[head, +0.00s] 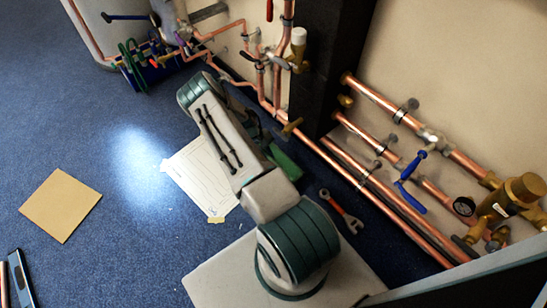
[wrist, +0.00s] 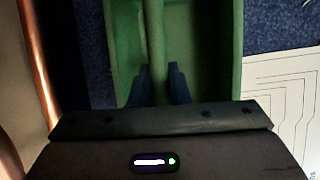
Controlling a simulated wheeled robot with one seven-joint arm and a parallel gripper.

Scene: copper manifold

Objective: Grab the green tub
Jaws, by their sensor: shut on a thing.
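The green tub (wrist: 232,50) fills the upper middle of the wrist view, with a green bar running lengthwise through its middle. My gripper (wrist: 158,80) has its two blue fingers on either side of that bar, shut on it. In the head view only a part of the tub (head: 286,163) shows on the floor beside my arm; my arm hides the rest, and the gripper is not clearly seen there. I cannot tell whether the tub is still resting on the floor.
A white sheet with a line drawing (head: 200,175) lies left of my arm. A red-handled wrench (head: 342,211) lies right of it, near copper pipes (head: 375,95) along the wall. A dark column (head: 330,65) stands behind. A cardboard square (head: 60,205) lies on open blue carpet.

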